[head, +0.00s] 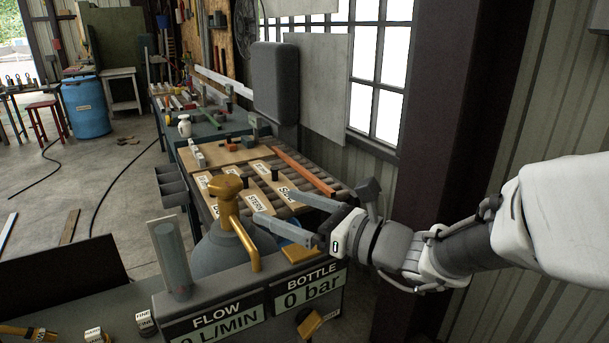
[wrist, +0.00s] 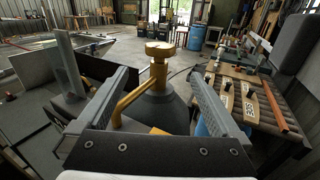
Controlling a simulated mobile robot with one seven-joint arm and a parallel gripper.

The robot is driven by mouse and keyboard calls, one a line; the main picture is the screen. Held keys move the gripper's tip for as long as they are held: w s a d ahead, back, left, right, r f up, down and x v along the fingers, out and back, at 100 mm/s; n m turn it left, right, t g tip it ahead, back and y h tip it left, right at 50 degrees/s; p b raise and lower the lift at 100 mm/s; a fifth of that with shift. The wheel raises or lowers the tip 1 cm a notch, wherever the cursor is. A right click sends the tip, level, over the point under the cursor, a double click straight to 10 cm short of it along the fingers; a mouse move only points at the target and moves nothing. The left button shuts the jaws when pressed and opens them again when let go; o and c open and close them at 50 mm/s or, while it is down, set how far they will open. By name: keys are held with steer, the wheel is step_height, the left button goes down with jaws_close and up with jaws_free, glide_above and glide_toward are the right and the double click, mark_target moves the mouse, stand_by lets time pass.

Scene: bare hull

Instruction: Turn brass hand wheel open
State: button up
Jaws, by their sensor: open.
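The brass hand wheel (head: 226,186) sits on top of a brass valve stem above a grey rounded bottle (head: 217,252). A brass pipe (head: 246,244) bends down from the valve. In the wrist view the wheel (wrist: 160,49) is just beyond the fingertips, centred between them. My gripper (head: 272,205) comes from the right, open and empty, with its fingers pointing at the valve. In the wrist view both fingers of the gripper (wrist: 160,76) are spread to either side of the valve. No contact with the wheel shows.
A panel (head: 255,300) in front of the bottle reads FLOW 0 L/MIN and BOTTLE 0 bar. A clear upright tube (head: 170,258) stands to its left. Behind is a roller bench with labelled wooden boards (head: 256,204). A dark post (head: 432,130) rises at the right.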

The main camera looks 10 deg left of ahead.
mark_target(216, 181)
steer(key=p+x, duration=0.1)
steer(key=x, duration=1.6)
steer(key=c, duration=1.2)
steer(key=shift+o, duration=0.2)
